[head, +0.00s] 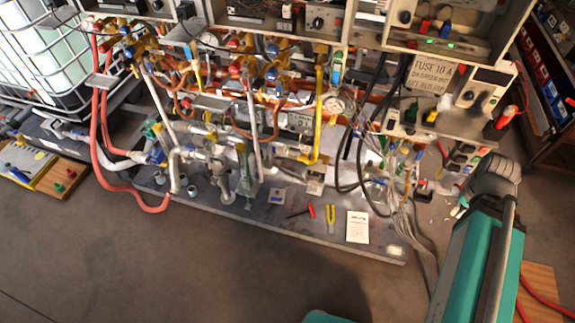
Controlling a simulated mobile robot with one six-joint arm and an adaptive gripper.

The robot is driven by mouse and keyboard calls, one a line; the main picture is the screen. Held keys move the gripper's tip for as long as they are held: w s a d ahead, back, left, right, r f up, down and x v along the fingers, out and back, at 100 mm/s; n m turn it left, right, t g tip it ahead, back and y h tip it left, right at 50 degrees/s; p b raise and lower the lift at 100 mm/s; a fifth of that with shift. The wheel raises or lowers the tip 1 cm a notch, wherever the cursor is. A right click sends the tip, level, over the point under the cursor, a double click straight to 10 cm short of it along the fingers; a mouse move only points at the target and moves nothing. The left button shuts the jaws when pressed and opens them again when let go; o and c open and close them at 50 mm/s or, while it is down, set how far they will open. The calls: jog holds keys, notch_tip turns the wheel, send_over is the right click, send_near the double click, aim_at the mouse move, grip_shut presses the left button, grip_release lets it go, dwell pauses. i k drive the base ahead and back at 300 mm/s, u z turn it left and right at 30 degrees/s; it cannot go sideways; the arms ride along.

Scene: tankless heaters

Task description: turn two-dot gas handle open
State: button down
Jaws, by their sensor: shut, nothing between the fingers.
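Two heater units with dense plumbing stand above a grey base board (250,222). Yellow fittings cluster at the left unit (152,48) and at the middle unit (245,68). A yellow pipe (319,115) runs down at the middle right. I cannot tell which part is the two-dot gas handle; any dot marks are too small to read. My teal arm rises at the lower right to a dark joint. My gripper cannot be made out; the arm stays to the right of the plumbing and apart from the yellow fittings.
Black cables (362,150) hang at the middle right, with loose wires below the control panel (440,110). Red hoses (98,135) loop at the left. A white card (357,227) and small tools lie on the board. The floor in front (180,265) is clear.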

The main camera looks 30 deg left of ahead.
aim_at(303, 159)
jog(key=u, duration=1.2)
jog(key=k, duration=0.9)
jog(key=u, duration=0.1)
jog(key=i, duration=0.6)
